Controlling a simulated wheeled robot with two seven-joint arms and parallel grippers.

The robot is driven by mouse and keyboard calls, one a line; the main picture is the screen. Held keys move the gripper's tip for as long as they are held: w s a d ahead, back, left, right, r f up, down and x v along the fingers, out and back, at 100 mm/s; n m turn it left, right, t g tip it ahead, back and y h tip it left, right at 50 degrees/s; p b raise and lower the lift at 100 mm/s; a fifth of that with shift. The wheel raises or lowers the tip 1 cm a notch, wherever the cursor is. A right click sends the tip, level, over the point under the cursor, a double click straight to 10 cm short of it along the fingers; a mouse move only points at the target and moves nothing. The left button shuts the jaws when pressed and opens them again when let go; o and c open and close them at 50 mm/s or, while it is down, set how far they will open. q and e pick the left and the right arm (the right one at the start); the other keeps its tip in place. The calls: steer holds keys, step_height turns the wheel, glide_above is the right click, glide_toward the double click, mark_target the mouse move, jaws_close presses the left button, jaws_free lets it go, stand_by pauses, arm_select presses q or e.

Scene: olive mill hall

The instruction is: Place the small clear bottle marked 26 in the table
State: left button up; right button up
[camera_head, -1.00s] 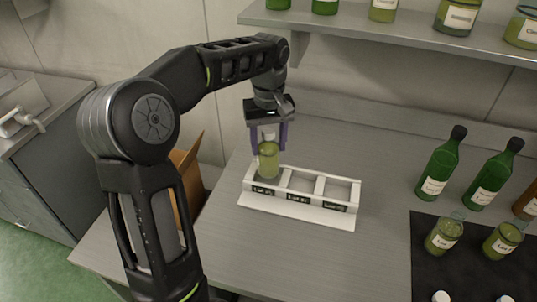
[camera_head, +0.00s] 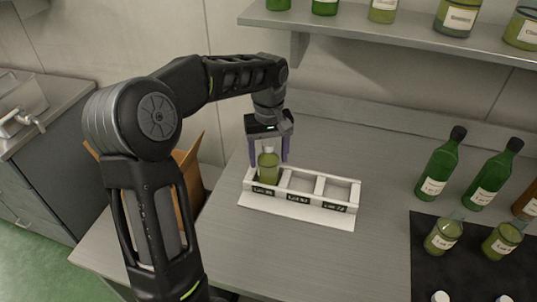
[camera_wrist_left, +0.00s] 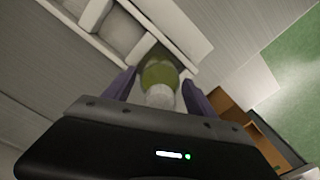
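A small clear bottle (camera_head: 268,168) with yellow-green liquid and a pale cap stands upright in the left compartment of a white three-slot rack (camera_head: 297,213) on the table. Its number is not readable here. My left gripper (camera_head: 269,160) is above the rack, pointing down, with its purple fingers on either side of the bottle. In the left wrist view the bottle (camera_wrist_left: 159,78) sits between the fingers with a gap on each side, so the gripper is open. The rack's other two compartments are empty. Its front carries dark lot labels. My right gripper is out of view.
Green bottles (camera_head: 440,165) stand at the right of the table. Small jars (camera_head: 443,236) stand on a dark mat (camera_head: 432,275). A shelf (camera_head: 390,33) with jars hangs above the back. A cardboard box (camera_head: 188,175) is left of the table.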

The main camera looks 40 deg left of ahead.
mark_target(269, 143)
arm_select(q)
steer(key=shift+o, duration=0.7)
step_height(269, 143, up, 8)
steer(key=shift+f, duration=0.1)
